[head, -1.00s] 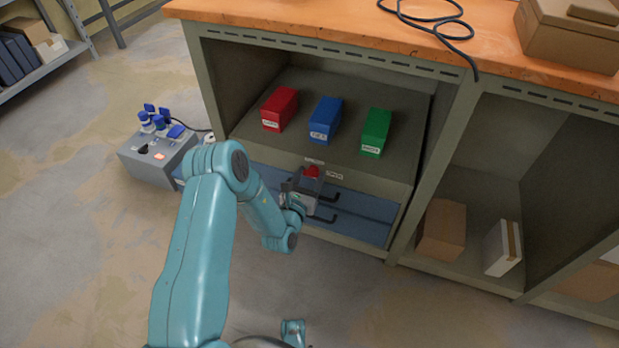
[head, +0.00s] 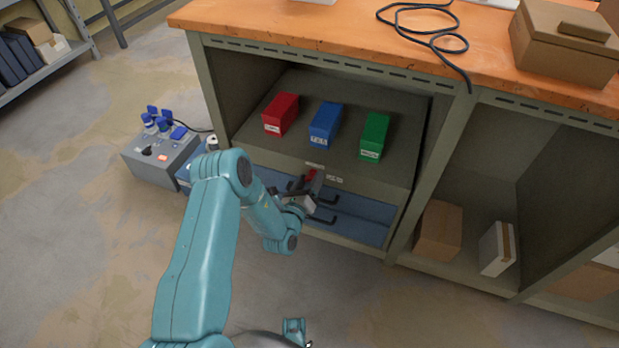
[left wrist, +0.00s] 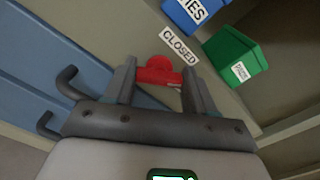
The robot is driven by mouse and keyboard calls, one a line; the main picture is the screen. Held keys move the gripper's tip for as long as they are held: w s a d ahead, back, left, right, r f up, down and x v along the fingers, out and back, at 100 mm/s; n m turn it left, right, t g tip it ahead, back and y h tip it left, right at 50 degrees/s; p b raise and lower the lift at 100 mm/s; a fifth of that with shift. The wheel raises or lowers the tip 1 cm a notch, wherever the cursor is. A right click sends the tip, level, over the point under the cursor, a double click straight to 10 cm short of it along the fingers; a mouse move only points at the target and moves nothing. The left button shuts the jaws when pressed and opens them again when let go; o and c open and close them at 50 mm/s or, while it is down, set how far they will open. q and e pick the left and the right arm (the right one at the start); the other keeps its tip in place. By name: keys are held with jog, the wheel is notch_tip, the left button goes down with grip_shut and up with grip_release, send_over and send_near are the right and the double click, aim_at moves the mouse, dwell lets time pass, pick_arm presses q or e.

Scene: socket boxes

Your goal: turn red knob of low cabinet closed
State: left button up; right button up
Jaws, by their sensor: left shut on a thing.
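The red knob (left wrist: 158,72) sits on the front of the low cabinet between the fingers of my left gripper (left wrist: 160,84), which are shut on it. A white label reading CLOSED (left wrist: 180,45) is just beyond the knob in the left wrist view. In the head view the knob (head: 311,174) shows small above my left gripper (head: 306,184), partly hidden by it. The low cabinet (head: 360,212) has blue drawer fronts with black handles. My left gripper looks tilted relative to the cabinet front in the head view.
Red (head: 281,114), blue (head: 325,122) and green (head: 373,137) boxes stand on the shelf above. A grey control box (head: 160,158) with blue parts sits on the floor at left. Cardboard boxes (head: 439,230) fill part of the right bay. Floor in front is open.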

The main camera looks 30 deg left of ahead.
pick_arm(q)
jog(key=n+p, duration=0.1)
jog(key=n, duration=0.4)
jog(key=shift+s+f+n+p, duration=0.1)
jog(key=shift+f+n+p, duration=0.05)
jog(key=shift+n+p, duration=0.2)
jog(key=n+p, duration=0.1)
jog(key=n, duration=0.4)
jog(key=shift+f, duration=0.15)
jog(key=shift+n, duration=0.35)
jog(key=o, duration=1)
jog(key=shift+o, duration=0.2)
jog(key=shift+s+p, duration=0.35)
jog(key=p+v, duration=0.3)
jog(key=v, duration=1.2)
jog(key=shift+s+p, duration=0.3)
